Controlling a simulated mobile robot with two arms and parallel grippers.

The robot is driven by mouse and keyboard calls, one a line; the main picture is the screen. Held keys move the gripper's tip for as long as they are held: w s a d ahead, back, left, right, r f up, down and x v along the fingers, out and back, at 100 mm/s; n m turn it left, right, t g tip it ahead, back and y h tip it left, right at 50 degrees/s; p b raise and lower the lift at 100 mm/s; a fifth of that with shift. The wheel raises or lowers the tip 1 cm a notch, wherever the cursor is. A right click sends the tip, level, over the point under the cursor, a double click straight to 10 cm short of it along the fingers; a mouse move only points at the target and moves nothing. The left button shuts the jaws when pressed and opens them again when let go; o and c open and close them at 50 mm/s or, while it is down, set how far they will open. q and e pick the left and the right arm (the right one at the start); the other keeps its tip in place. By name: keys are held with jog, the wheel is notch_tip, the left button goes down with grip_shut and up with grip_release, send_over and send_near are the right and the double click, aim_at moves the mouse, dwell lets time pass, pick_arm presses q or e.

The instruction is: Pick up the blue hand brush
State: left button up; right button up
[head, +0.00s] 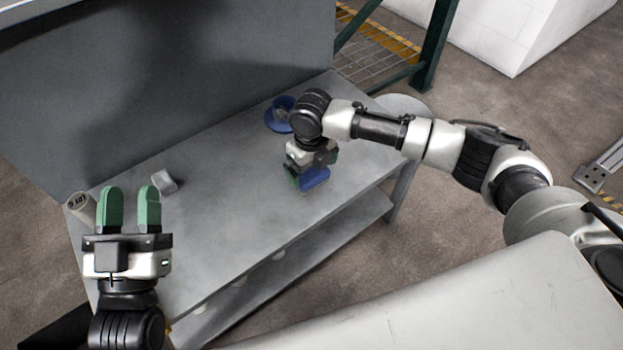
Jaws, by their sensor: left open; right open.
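The blue hand brush (315,177) lies on the grey metal table (225,205), near its front edge on the right half. My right gripper (308,178) points down over the brush, its green fingers at the brush's sides. The gripper is open, and it hides part of the brush; I cannot tell whether the fingers touch it. My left gripper (128,208) is open and empty, fingers pointing up in the picture, in front of the table's left end.
A blue cup-like object on a round blue base (279,118) stands behind my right gripper. A small grey-white block (164,182) and a labelled cylinder (80,206) are at the left end. The table's middle is clear. A grey panel (170,80) stands behind.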

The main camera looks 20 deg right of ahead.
aim_at(312, 173)
notch_tip(312, 173, down, 3)
jog(key=shift+r+b, duration=0.15)
jog(key=shift+b, duration=0.4)
pick_arm(q)
jog(key=shift+s+r+t+h, duration=0.4)
jog(key=shift+s+r+t, duration=0.45)
jog(key=shift+t, duration=0.2)
jog(key=shift+s+r+t+h, duration=0.4)
jog(key=shift+s+r+t, duration=0.3)
jog(key=shift+r+t, duration=0.3)
pick_arm(e)
jog(key=shift+f, duration=0.3)
jog(key=c, duration=0.7)
